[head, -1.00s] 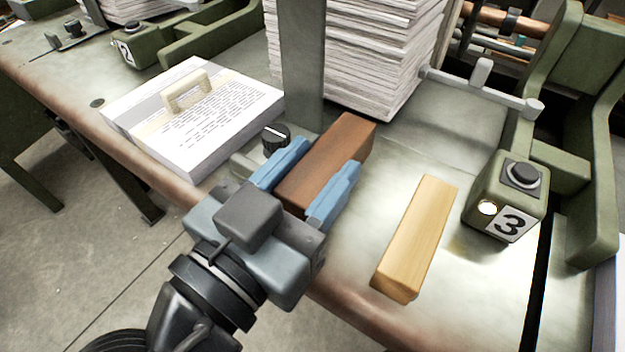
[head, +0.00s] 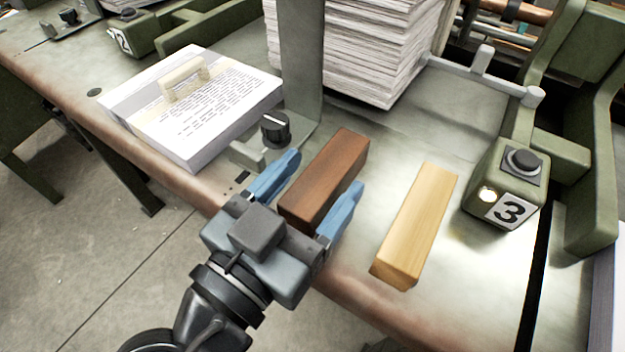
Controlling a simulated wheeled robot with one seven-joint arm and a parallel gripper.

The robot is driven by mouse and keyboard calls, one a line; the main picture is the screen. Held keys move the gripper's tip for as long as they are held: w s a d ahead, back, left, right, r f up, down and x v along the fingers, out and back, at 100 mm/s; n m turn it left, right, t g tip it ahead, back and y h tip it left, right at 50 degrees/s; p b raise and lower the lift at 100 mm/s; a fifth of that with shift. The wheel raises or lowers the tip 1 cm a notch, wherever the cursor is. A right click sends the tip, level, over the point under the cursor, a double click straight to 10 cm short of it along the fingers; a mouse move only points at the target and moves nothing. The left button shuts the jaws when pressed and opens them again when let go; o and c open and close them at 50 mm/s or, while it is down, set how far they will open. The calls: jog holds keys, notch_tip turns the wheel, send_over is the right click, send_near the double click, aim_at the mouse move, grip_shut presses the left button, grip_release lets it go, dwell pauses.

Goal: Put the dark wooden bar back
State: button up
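The dark wooden bar (head: 326,178) is a reddish-brown block lying on the metal table between the grey post and the light wooden bar (head: 416,225). My gripper (head: 324,172) has its two blue fingers on either side of the dark bar, near its front end. The fingers are spread, with a gap visible between the left finger and the bar. The right finger is close beside the bar; whether it touches cannot be told. The bar's underside is hidden, but it appears to rest on the table.
A paper stack with a pale handle (head: 186,79) lies left. A black knob (head: 274,129) is by the grey post (head: 303,70), close to the left finger. A tall paper pile (head: 355,45) stands behind. A green box marked 3 (head: 505,183) stands right. The table's front edge runs under my gripper.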

jog(key=shift+r, duration=0.25)
jog(key=b+v, duration=0.1)
jog(key=v, duration=1.1)
jog(key=shift+b, duration=0.3)
